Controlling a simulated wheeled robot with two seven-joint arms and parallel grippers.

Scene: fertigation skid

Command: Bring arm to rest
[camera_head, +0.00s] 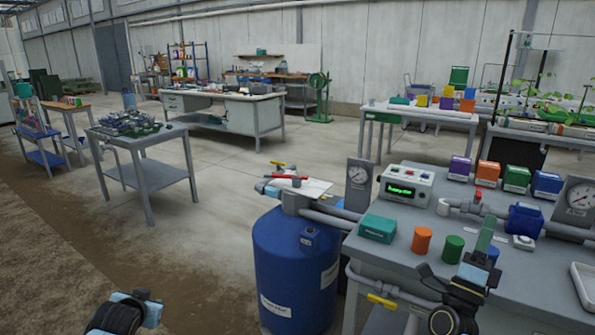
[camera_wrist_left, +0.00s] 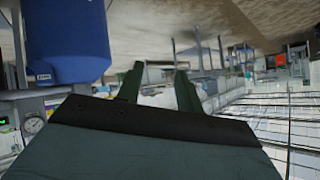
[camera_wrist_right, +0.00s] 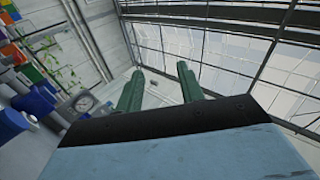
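My right gripper (camera_head: 486,235) stands over the front part of the grey bench (camera_head: 545,285), its green fingers pointing up. In the right wrist view its two fingers (camera_wrist_right: 160,72) are apart with nothing between them. Part of my left arm shows at the bottom left of the head view; its fingers cannot be made out there. In the left wrist view the left gripper's two green fingers (camera_wrist_left: 159,72) are apart and empty. The right gripper partly covers a blue object behind it.
A blue tank (camera_head: 295,265) stands between my arms, beside the bench. On the bench are an orange cylinder (camera_head: 421,241), a green cylinder (camera_head: 453,249), a teal box (camera_head: 377,228) and a control box (camera_head: 405,188). A white tray (camera_head: 583,285) sits right. Floor left of the tank is clear.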

